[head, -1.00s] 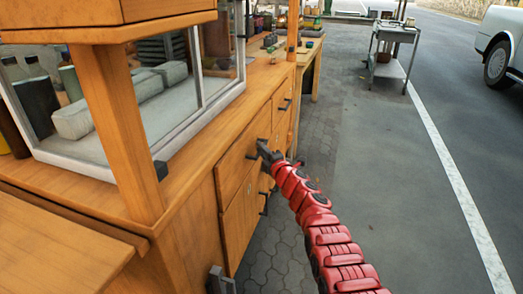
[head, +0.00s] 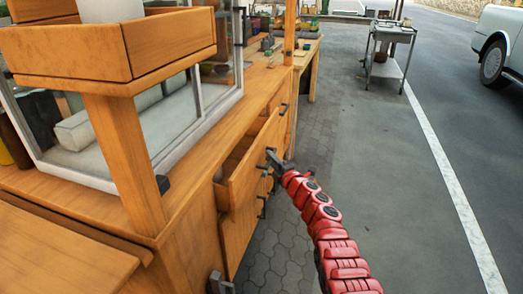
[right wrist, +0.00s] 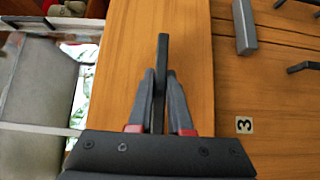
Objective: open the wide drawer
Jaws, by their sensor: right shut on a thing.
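The wide drawer (head: 243,182) is in the wooden cart's side and stands partly open, with a dark gap behind its front panel in the head view. In the right wrist view its wooden front (right wrist: 188,45) runs up the middle. My right gripper (head: 272,163), on the red arm, is at the drawer's dark bar handle (right wrist: 162,60). In the right wrist view both fingers (right wrist: 160,85) are closed on the handle. A dark shape at the bottom of the head view (head: 220,284) looks like my left gripper; its jaws are unclear.
The cart's worktop (head: 190,190) carries a glass case (head: 150,150) and a wooden post (head: 125,160). Other dark handles sit below the drawer. Open pavement (head: 370,160) lies right; a metal trolley (head: 388,45) stands farther off.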

